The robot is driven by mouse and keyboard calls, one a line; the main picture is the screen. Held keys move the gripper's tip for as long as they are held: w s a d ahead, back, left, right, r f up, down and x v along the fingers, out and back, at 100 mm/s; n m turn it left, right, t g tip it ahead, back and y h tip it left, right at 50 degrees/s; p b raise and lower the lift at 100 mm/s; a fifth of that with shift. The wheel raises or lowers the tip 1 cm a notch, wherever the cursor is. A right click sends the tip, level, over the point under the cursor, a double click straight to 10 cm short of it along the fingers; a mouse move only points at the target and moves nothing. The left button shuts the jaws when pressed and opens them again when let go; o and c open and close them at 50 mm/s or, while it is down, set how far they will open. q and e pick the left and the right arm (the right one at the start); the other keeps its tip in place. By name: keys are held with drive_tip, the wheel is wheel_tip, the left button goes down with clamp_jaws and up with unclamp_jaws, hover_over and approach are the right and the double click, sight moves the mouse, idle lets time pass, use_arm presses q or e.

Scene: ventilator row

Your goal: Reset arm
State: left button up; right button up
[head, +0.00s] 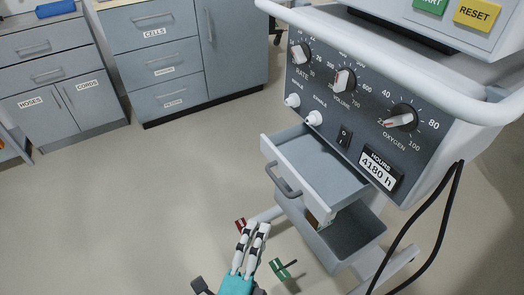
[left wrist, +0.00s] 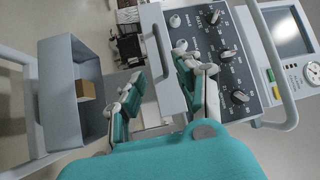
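My left gripper (head: 256,228) is at the bottom of the head view, in front of and below the ventilator's pulled-out drawer (head: 318,165). I cannot tell whether a finger touches the drawer. The ventilator panel (head: 350,105) carries knobs and a black switch. My right gripper is not in view.
An open grey bin (head: 350,232) hangs below the drawer; the left wrist view shows a brown block (left wrist: 86,90) in it. Red (head: 240,224) and green (head: 282,270) pedals are near the base. Black cables hang at right. Cabinets (head: 155,60) stand behind; the floor between is clear.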

use_arm(q)
drive_tip(key=a+f+n+g+y, duration=0.95)
drive_tip(key=a+f+n, duration=0.45)
drive_tip(key=a+f, duration=0.5)
drive_tip(key=s+f+n+g+h+p, duration=0.4)
drive_tip(key=s+f+g+p, duration=0.4)
drive_tip(key=s+f+p, duration=0.5)
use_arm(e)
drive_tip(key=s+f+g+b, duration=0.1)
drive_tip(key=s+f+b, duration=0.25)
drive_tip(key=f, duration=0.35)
use_arm(q)
drive_tip(key=s+a+f+p, duration=0.1)
drive_tip(key=s+f+p, duration=0.2)
drive_tip(key=s+p, duration=0.2)
drive_tip(key=s+a+f+p, duration=0.1)
drive_tip(key=s+f+p, duration=0.2)
drive_tip(key=s, duration=0.6)
drive_tip(key=shift+s+a+p, duration=0.25)
drive_tip(key=shift+s+p, duration=0.05)
drive_tip(key=shift+p, duration=0.6)
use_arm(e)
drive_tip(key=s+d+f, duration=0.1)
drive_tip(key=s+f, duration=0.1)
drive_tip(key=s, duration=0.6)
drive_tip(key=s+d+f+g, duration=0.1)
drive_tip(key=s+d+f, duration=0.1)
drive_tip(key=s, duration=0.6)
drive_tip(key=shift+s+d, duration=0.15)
